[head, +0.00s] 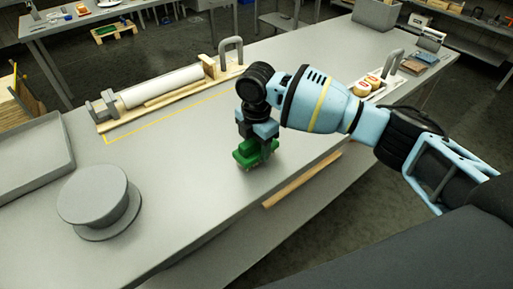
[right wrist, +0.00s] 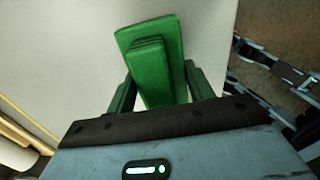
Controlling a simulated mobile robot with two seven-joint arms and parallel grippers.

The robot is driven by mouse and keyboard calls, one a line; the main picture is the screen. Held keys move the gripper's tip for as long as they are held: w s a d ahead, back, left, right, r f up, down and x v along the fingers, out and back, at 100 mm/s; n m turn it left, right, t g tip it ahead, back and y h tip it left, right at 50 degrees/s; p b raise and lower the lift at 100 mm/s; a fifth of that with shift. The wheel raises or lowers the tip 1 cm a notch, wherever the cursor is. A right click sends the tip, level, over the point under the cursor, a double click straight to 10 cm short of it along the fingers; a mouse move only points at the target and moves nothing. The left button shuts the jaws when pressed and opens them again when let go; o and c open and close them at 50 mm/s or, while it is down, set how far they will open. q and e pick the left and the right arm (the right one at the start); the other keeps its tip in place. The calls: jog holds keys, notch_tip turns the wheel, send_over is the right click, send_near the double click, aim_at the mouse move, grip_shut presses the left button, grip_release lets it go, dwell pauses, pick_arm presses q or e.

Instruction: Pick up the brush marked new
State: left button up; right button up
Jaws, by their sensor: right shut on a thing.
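My right gripper (head: 257,132) points down over the grey table and is shut on a green block-shaped thing (head: 252,155), which may be the brush. In the right wrist view, the gripper's dark green fingers (right wrist: 162,90) stand on either side of this green thing (right wrist: 152,55), with its wide flat part beyond the fingertips. It is at or just above the tabletop; I cannot tell whether it touches. No marking on it can be read. My left gripper is not in view.
The grey table (head: 190,165) carries a round grey stand (head: 93,195) and a grey tray (head: 32,150) at left. A white roll (head: 160,86) lies on a wooden board at the back. A white tray (head: 388,88) with round, red-marked items is behind my right arm.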

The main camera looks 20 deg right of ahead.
notch_tip(320, 180, up, 9)
jog(key=shift+r, duration=0.1)
dwell(0.3)
jog(key=o, duration=0.5)
jog(key=c, duration=0.3)
